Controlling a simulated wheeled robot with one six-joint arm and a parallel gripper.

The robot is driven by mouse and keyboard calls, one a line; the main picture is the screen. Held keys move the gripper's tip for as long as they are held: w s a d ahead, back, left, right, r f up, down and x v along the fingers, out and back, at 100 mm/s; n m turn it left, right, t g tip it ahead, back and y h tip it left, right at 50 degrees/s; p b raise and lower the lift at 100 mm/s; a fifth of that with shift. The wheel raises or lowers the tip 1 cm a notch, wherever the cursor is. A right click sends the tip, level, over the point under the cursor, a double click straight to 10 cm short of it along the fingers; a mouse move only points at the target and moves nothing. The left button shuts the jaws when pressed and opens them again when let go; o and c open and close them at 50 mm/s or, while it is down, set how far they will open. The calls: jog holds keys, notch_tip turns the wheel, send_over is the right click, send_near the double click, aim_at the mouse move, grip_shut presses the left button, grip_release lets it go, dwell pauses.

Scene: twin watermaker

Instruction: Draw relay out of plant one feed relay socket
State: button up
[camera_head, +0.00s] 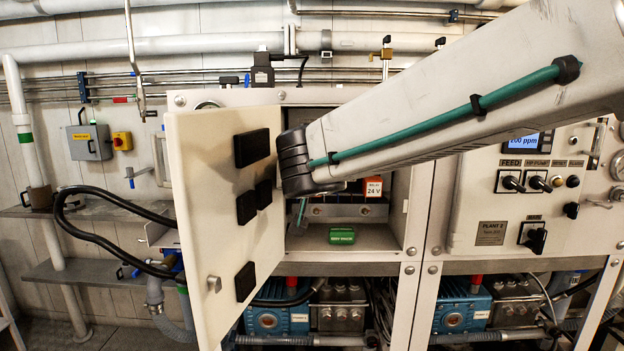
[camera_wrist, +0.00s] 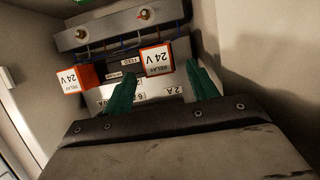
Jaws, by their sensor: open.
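Two orange relays with white "RELAY 24 V" faces show in the wrist view. One relay (camera_wrist: 157,60) stands ahead of and between my fingertips; the other relay (camera_wrist: 72,79) is to the left, outside the left finger. My gripper (camera_wrist: 161,72) is open and empty, its green fingers either side of the first relay, with a gap visible on the right. I cannot tell whether the left fingertip touches it. The sockets are mostly hidden behind the relays. In the head view one relay (camera_head: 374,188) shows inside the open cabinet; my arm hides the other and most of my gripper.
The cabinet door (camera_head: 215,215) stands open at the left. A metal rail (camera_wrist: 120,27) with bolts and thin wires lies close to the relays. A green block (camera_head: 341,236) sits on the cabinet floor. The cabinet side wall (camera_wrist: 250,50) is close on the wrist view's right.

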jog(key=shift+w+f, duration=0.25)
jog(key=shift+w, duration=0.3)
jog(key=shift+d, duration=0.1)
jog(key=c, duration=1.1)
jog(key=shift+c, duration=0.6)
jog(key=shift+s, duration=2.9)
